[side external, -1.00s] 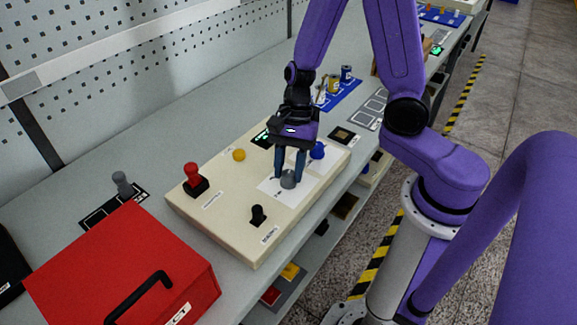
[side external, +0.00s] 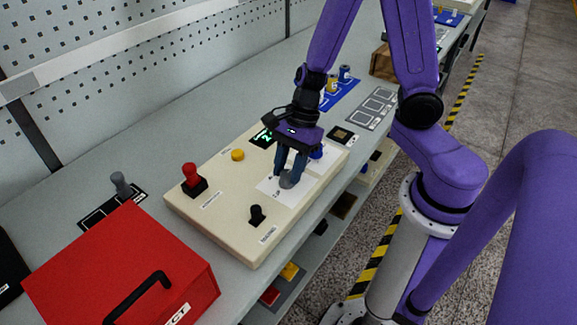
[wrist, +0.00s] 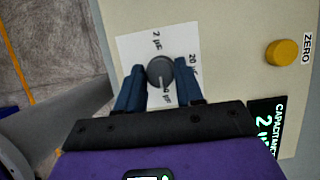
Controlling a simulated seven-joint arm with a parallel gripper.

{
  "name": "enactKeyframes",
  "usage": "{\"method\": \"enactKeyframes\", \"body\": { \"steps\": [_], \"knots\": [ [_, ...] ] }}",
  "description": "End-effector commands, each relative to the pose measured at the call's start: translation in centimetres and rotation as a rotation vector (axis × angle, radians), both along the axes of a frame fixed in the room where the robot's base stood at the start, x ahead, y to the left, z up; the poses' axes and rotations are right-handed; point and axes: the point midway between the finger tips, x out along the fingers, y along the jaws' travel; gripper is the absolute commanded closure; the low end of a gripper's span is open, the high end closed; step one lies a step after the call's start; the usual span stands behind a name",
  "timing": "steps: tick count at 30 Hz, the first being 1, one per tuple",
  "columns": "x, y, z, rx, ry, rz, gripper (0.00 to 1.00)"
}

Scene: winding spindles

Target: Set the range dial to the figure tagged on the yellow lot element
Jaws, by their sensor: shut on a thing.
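The range dial is a round grey knob (wrist: 160,72) on a white label card (wrist: 130,55) on the cream panel; it also shows in the side view (side external: 286,181). My gripper (wrist: 160,84) points down and is shut on the knob, one blue finger on each side. A pale line on the knob points toward the lower mark, which my gripper partly hides. The other marks read "2 µF" and "20", its unit unclear. The yellow lot element (side external: 332,84) stands on a blue mat at the back; its tag is too small to read.
A capacitance display (wrist: 266,125) shows a 2. A yellow ZERO button (wrist: 283,53), a red-handled lever (side external: 192,177) and a black switch (side external: 257,215) stand on the panel. A red box (side external: 120,262) is front left.

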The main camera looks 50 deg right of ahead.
Motion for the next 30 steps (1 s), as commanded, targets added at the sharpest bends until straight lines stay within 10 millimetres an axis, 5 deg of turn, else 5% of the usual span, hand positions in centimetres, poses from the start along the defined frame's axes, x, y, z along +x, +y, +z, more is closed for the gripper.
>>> {"method": "enactKeyframes", "body": {
  "steps": [8,9,11,30],
  "knots": [
    [0.0,0.0,0.0,0.001,-0.001,0.0,0.94],
    [0.0,0.0,0.0,0.001,-0.001,0.0,0.6],
    [0.0,0.0,0.0,0.001,-0.001,0.001,0.41],
    [0.2,-0.5,1.8,0.009,-0.006,0.001,0.4]
  ]
}}
